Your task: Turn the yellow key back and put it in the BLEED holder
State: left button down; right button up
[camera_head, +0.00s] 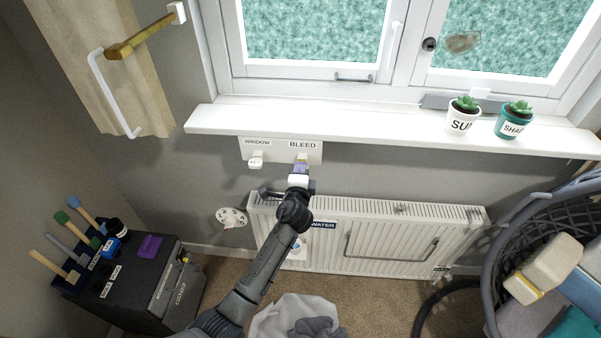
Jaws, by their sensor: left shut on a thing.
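The BLEED holder (303,146) is the right half of a small white plate on the wall under the window sill. My left gripper (300,169) is right at it, shut, with its arm rising from the bottom of the head view. A small bit of yellow, the yellow key (302,158), shows at its fingertips, just below the BLEED label. Most of the key is hidden by the gripper. I cannot tell whether the key is seated in the holder or only touching it. My right gripper is not in view.
The WINDOW holder (256,158) with a white piece is just left. The white sill (370,135) juts out above, bearing two potted plants. A white radiator (400,235) stands below. A black box (150,285) is at lower left, a basket (500,240) at right.

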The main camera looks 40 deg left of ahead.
pick_arm(q)
jog(key=shift+w+a, duration=0.15)
jog(key=c, duration=1.1)
grip_release()
jog(key=shift+v, duration=6.9)
